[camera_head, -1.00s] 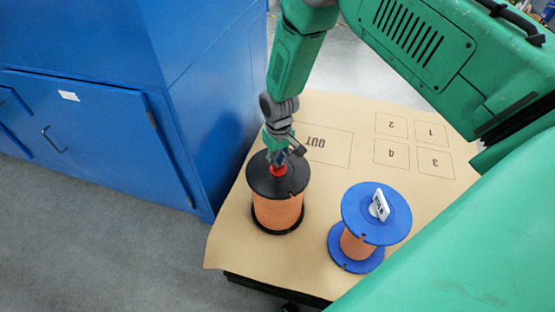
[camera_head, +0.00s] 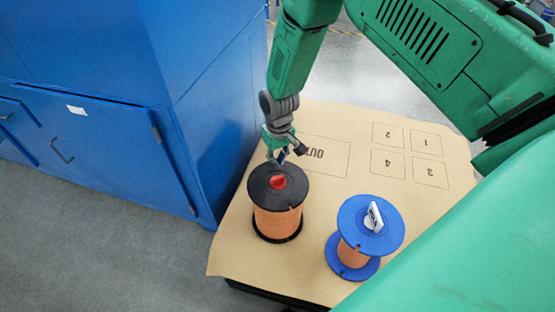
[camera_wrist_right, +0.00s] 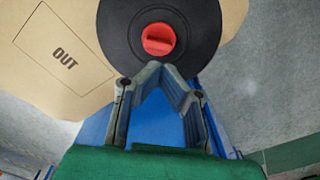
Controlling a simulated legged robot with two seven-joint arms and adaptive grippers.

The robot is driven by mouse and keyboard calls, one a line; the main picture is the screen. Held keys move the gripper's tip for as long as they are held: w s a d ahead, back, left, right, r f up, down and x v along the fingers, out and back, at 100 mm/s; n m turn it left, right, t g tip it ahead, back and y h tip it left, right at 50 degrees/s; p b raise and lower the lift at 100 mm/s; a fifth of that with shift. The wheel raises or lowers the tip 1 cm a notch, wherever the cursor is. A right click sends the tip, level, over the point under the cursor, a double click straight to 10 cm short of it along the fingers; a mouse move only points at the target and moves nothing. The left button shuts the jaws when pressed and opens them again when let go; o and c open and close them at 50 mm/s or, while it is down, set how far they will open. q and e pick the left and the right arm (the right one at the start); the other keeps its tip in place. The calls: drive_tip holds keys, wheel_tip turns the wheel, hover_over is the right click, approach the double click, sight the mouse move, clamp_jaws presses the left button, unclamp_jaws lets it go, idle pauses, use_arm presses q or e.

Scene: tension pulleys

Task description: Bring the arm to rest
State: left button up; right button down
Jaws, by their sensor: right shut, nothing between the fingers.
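My right gripper (camera_head: 277,157) is just behind and above the black-flanged spool (camera_head: 277,220), which is wound with copper-coloured wire and has a red knob (camera_head: 278,182) on top. Its fingers are shut and empty, apart from the knob. In the right wrist view the gripper's fingertips (camera_wrist_right: 160,68) meet close below the red knob (camera_wrist_right: 158,39) in the picture, over the edge of the black flange (camera_wrist_right: 190,22). My left gripper is not in view.
A blue-flanged spool (camera_head: 364,222) with a white tag (camera_head: 374,217) stands to the right on the brown sheet (camera_head: 225,245). The sheet has an OUT box (camera_head: 325,158) and numbered boxes (camera_head: 408,153), all bare. A blue cabinet (camera_head: 100,140) stands close on the left.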

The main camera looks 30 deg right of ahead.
drive_tip(key=shift+f, duration=0.1)
idle(0.6)
drive_tip(key=s+a+f+b, duration=0.1)
drive_tip(key=s+f, duration=0.2)
drive_tip(key=s, duration=0.4)
drive_tip(key=s+a+f+b, duration=0.1)
drive_tip(key=s+a+f, duration=0.1)
drive_tip(key=s+f, duration=0.3)
drive_tip(key=s+r+n+b, duration=0.1)
drive_tip(key=s+r, duration=0.1)
drive_tip(key=s, duration=1.6)
drive_tip(key=shift+a+r+n+t, duration=0.25)
drive_tip(key=shift+r+n+t, duration=0.05)
drive_tip(key=shift+r, duration=0.05)
drive_tip(key=shift+w, duration=0.1)
